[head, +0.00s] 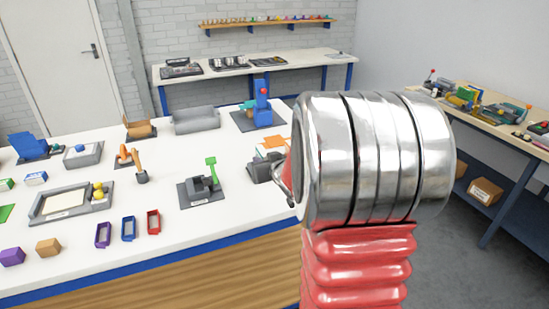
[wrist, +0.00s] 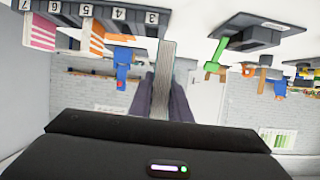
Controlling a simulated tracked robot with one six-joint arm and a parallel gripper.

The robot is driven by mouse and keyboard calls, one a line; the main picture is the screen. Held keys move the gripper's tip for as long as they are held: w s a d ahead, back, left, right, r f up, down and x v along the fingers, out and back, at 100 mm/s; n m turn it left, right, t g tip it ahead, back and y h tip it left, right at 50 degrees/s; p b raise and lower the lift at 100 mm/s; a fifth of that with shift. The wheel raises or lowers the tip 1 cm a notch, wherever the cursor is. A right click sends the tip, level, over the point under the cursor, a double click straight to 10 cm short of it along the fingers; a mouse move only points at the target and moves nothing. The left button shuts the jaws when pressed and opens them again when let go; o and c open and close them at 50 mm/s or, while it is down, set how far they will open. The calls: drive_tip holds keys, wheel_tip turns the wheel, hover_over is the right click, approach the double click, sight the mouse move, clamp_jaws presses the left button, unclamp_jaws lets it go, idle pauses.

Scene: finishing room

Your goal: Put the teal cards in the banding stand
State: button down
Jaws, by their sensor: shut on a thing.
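In the wrist view, which looks upside down, my gripper (wrist: 165,95) is shut on a stack of cards (wrist: 165,62). The stack shows edge-on, mostly grey-white with a thin teal line along its side. A dark grey device with a green lever (wrist: 262,36) is to the right of the stack, apart from it. In the head view the same device (head: 201,190) stands on the white table. I cannot tell for sure which device is the banding stand. My arm hides the gripper and cards in the head view.
A numbered grey rack (wrist: 100,14) holds orange cards (wrist: 97,36) and pink cards (wrist: 42,32). A blue machine with a red knob (head: 261,107) stands behind. Small purple, blue and red bins (head: 128,228) and a grey tray (head: 45,212) are at the left. The front right tabletop is clear.

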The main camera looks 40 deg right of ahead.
drive_tip(key=w+a+f+n+y, duration=0.1)
drive_tip(key=a+f, duration=0.1)
drive_tip(key=a, duration=0.8)
drive_tip(key=w+a+f+n+y, duration=0.1)
drive_tip(key=w+a+f, duration=0.1)
drive_tip(key=a, duration=0.8)
drive_tip(key=w+a+f+n+y, duration=0.1)
drive_tip(key=a+f, duration=0.2)
drive_tip(key=a, duration=0.7)
drive_tip(key=shift+w+a+y, duration=0.2)
drive_tip(key=shift+w+y, duration=0.05)
drive_tip(key=shift+y, duration=0.15)
drive_tip(key=shift+d, duration=0.1)
